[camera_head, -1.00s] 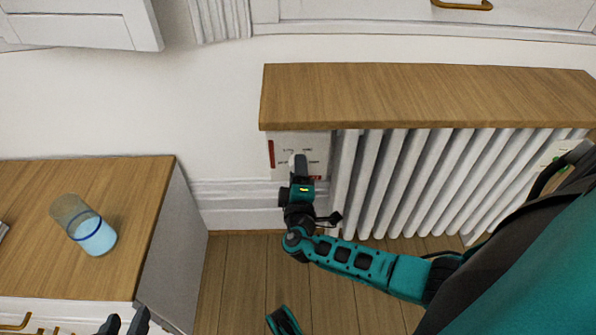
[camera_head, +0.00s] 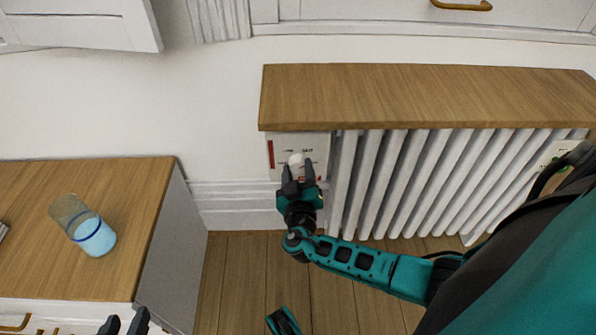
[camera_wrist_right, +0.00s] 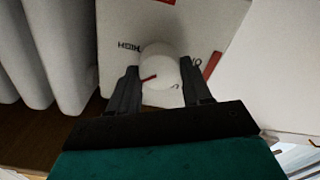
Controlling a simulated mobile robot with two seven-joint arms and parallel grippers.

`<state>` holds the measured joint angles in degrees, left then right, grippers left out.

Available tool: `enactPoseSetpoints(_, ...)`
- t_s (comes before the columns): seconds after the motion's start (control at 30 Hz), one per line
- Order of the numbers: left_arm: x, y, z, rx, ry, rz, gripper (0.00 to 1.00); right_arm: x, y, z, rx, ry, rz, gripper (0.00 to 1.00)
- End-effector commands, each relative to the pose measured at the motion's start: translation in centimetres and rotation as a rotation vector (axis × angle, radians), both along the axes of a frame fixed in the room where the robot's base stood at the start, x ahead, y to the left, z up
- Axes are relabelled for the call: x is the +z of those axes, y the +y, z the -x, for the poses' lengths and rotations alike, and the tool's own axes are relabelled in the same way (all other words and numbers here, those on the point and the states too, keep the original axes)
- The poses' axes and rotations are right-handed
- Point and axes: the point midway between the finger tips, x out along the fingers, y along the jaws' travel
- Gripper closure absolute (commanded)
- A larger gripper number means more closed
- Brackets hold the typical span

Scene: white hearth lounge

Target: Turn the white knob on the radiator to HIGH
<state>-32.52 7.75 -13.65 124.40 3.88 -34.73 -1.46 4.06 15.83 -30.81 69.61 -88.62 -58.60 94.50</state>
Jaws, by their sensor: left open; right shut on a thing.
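The round white knob (camera_head: 296,159) sits on the radiator's white control panel (camera_head: 318,146). My right gripper (camera_head: 297,172) is shut on the knob, one finger on each side. In the right wrist view the knob (camera_wrist_right: 162,66) shows between the fingers (camera_wrist_right: 160,95). Its red pointer mark points to the lower left. The word HIGH (camera_wrist_right: 129,46) appears upside down, up and left of the knob, and the mark is not in line with it. My left gripper (camera_head: 125,323) is open and empty at the bottom left, cut off by the picture's edge.
The white radiator (camera_head: 420,180) stands under a wooden shelf (camera_head: 420,95), just above the panel. A wooden-topped cabinet (camera_head: 140,215) at left bears a glass of blue liquid (camera_head: 92,232). Wooden floor (camera_head: 235,280) is open between cabinet and radiator.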

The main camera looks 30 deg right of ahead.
Motion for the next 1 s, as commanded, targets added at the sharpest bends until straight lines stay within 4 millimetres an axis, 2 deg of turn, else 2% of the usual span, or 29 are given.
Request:
enactPoseSetpoints(0.6,0.00,0.00,0.00,0.000,0.000,0.000,0.57,0.18,-0.24,-0.05,0.000,-0.307,-0.495,0.82)
enactPoseSetpoints(1.0,0.00,0.00,0.00,0.000,0.000,0.000,0.57,0.17,-0.28,-0.04,0.001,-0.452,-0.732,0.82)
